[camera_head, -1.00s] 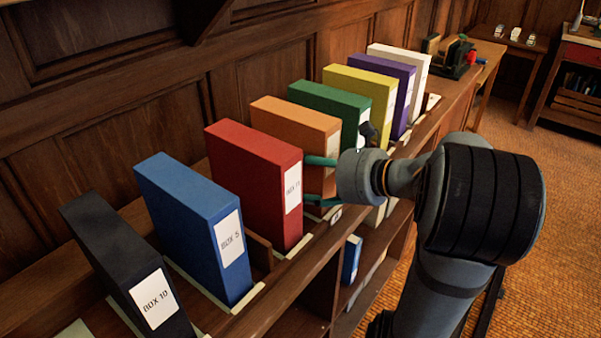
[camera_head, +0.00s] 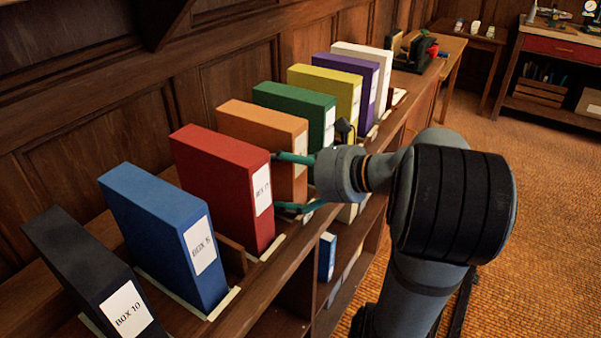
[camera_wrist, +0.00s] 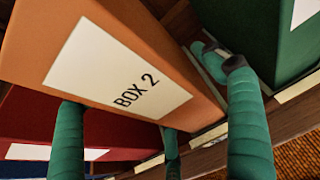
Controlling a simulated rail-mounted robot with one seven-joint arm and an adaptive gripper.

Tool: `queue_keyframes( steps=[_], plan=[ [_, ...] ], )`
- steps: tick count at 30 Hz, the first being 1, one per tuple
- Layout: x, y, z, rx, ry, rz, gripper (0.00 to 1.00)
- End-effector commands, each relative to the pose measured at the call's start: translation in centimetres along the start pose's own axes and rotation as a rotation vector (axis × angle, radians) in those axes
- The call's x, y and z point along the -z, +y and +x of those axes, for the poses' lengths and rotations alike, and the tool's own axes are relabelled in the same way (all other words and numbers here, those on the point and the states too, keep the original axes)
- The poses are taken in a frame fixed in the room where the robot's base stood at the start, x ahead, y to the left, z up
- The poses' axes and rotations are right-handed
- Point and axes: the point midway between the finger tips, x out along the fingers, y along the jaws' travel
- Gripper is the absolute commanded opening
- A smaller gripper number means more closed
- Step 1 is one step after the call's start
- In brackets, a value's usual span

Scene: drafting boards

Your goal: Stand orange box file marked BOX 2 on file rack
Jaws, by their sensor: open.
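The orange box file (camera_head: 257,118) stands upright in the row on the wooden shelf rack (camera_head: 262,318), between the red and green files. Its white label reads BOX 2 in the wrist view, where its orange front (camera_wrist: 45,30) fills the upper left. My gripper (camera_head: 286,182) has teal fingers and is open at the front of this file. In the wrist view my gripper (camera_wrist: 155,90) has one finger in front of the lower left of the file and others on its right side. Whether any finger touches it I cannot tell.
The red file (camera_head: 225,160) stands close on the left and the green file (camera_head: 295,100) on the right. Blue (camera_head: 155,210) and black (camera_head: 75,260) files stand further left; yellow, purple and white ones further right. Wood panelling is behind. The floor (camera_head: 530,180) is clear at right.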

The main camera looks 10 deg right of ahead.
Motion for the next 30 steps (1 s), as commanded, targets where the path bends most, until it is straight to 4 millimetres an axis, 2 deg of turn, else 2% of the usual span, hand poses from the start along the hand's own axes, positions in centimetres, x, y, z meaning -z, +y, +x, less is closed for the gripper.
queue_keyframes(
  steps=[6, 11, 19, 30],
  plan=[
    [-0.1, -0.2, -5.3, 0.010, -0.002, -0.002, 0.82],
    [-0.1, -0.2, -7.8, 0.008, -0.001, 0.002, 0.82],
    [-0.1, -0.1, -9.7, 0.002, -0.002, 0.000, 0.82],
    [-0.1, 0.0, -9.9, 0.001, -0.003, 0.000, 0.82]
  ],
)
